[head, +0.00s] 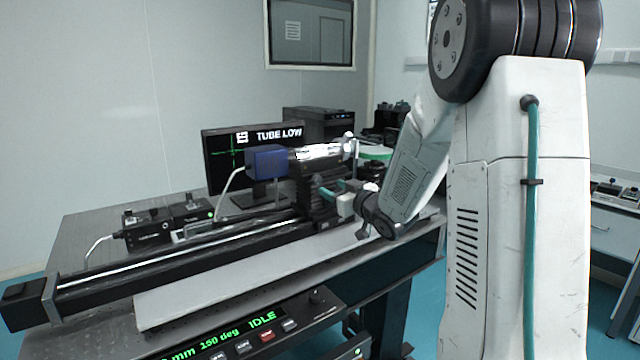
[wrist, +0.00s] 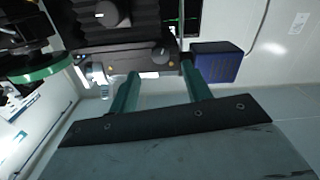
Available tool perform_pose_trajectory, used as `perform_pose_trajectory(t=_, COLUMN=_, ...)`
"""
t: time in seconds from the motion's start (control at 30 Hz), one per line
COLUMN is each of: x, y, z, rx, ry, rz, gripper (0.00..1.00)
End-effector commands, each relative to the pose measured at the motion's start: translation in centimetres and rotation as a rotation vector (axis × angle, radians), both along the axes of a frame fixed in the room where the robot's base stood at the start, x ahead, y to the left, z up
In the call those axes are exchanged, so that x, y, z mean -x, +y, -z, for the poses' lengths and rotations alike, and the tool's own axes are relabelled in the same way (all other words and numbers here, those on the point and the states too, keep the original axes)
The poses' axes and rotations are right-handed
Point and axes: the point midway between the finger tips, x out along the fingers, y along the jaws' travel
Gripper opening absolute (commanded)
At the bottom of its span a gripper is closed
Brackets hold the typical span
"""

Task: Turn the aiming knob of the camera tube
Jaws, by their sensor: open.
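The camera tube, a blue box (head: 265,160) with a silvery barrel (head: 318,151), sits on a black ribbed mount (head: 313,184) on the rail. The wrist view shows the blue box (wrist: 215,62) at right and the mount (wrist: 110,22) at top. My gripper (head: 330,190) is at the mount's near side, below the barrel. In the wrist view its two teal fingers (wrist: 160,76) stand apart, with nothing held between them.
A monitor (head: 226,162) behind reads "TUBE LOW" beside a green cross. A long black rail (head: 180,262) and a bare metal strip (head: 200,292) run along the table. Small black devices (head: 148,230) stand at left. A front panel (head: 250,336) shows 150 deg and IDLE.

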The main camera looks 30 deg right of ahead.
Motion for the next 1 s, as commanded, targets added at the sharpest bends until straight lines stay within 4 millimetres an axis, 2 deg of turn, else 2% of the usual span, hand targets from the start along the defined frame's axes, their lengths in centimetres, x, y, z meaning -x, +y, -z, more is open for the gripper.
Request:
perform_pose_trajectory(t=0.2, x=-3.6, y=0.2, z=0.0, rx=0.000, ry=-0.001, rz=-0.002, gripper=0.49)
perform_pose_trajectory(t=0.4, x=-6.2, y=0.3, z=0.0, rx=0.001, ry=0.000, rz=-0.001, gripper=0.49)
perform_pose_trajectory(t=0.53, x=-6.9, y=0.3, z=0.0, rx=0.000, ry=0.001, rz=0.000, gripper=0.49)
perform_pose_trajectory(t=0.77, x=-7.0, y=0.3, z=0.0, rx=0.000, ry=0.001, rz=0.001, gripper=0.49)
perform_pose_trajectory(t=0.8, x=-7.0, y=0.3, z=0.0, rx=0.000, ry=0.001, rz=0.001, gripper=0.46)
perform_pose_trajectory(t=0.93, x=-7.0, y=0.3, z=0.0, rx=0.000, ry=0.001, rz=0.001, gripper=0.10)
perform_pose_trajectory(t=0.97, x=-7.0, y=0.3, z=0.0, rx=0.000, ry=0.001, rz=0.001, gripper=0.04)
perform_pose_trajectory(t=1.0, x=-7.0, y=0.3, z=0.0, rx=0.000, ry=0.001, rz=0.001, gripper=0.04)
